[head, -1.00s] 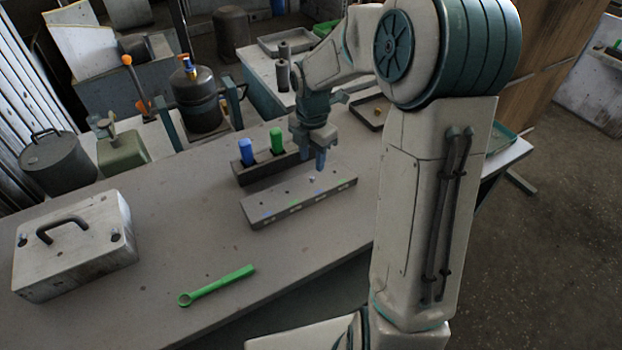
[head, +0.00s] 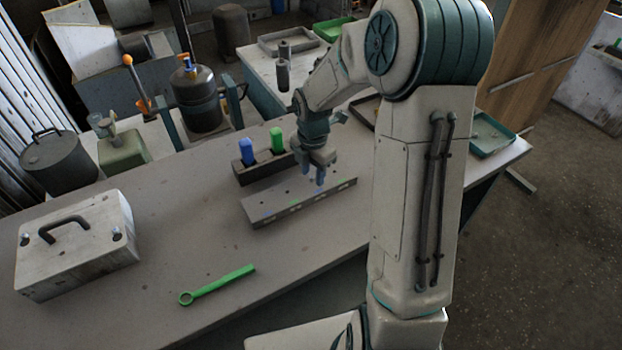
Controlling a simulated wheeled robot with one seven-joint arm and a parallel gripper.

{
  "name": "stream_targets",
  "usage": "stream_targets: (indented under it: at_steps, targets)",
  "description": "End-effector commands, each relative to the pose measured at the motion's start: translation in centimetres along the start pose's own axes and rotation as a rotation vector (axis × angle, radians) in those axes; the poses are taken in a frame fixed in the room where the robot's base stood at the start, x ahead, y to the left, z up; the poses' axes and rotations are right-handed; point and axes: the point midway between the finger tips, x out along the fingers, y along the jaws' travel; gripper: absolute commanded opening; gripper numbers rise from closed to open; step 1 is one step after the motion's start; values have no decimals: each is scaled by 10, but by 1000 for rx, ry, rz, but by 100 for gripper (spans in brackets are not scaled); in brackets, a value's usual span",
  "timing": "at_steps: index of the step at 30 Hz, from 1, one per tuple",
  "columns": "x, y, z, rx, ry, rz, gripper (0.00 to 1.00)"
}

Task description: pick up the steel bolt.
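My gripper (head: 313,178) is pointed down at the long grey block (head: 270,207) on the table, over its right half. Its two bluish fingers stand apart with a narrow gap, and the tips are down close to the block's top. I cannot make out the steel bolt now. The spot where a small pale bolt head showed on the block is now behind or between the fingers. I see nothing clearly held.
Just behind the block is a dark holder (head: 256,173) with a blue handle (head: 247,148) and a green handle (head: 277,139). A green wrench (head: 222,284) and a metal box (head: 75,255) lie left on the table (head: 180,215). A green-rimmed tray (head: 487,148) is at the right.

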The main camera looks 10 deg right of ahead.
Motion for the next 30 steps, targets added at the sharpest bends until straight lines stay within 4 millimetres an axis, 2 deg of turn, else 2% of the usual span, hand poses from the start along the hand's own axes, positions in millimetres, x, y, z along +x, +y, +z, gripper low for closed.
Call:
stream_targets:
  at_steps: [11, 12, 16, 26, 30]
  targets:
    - [2, 0, 0, 0, 0, 0, 38]
    - [2, 0, 0, 0, 0, 0, 35]
    - [2, 0, 0, 0, 0, 0, 1]
    - [2, 0, 0, 0, 0, 0, 1]
    - [-4, 0, 0, 0, -1, 2, 1]
